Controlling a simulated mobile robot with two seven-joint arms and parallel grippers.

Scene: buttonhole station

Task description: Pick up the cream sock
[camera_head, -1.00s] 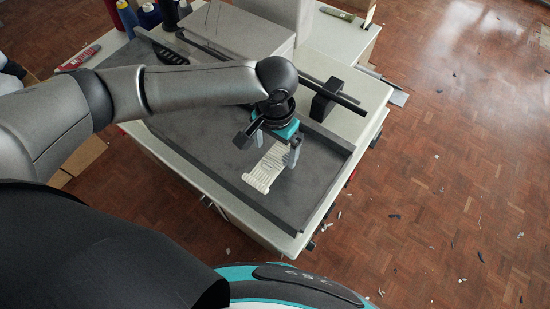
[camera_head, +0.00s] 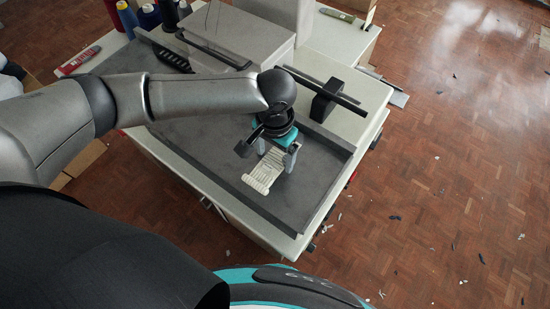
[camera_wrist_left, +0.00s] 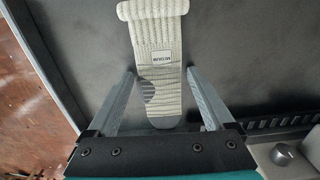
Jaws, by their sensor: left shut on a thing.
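The cream sock (camera_head: 265,170) is ribbed and lies on the dark grey tray (camera_head: 215,158). My left gripper (camera_head: 276,157) reaches down over the end away from the cuff. The sock still appears to lie along the tray. My right gripper is not in view.
The tray has a raised rim and sits on a white table (camera_head: 345,125). A grey machine (camera_head: 240,40) stands behind, with a black block and bar (camera_head: 325,98) at its right. Thread spools (camera_head: 148,17) stand at the back left. The tray's right part is clear.

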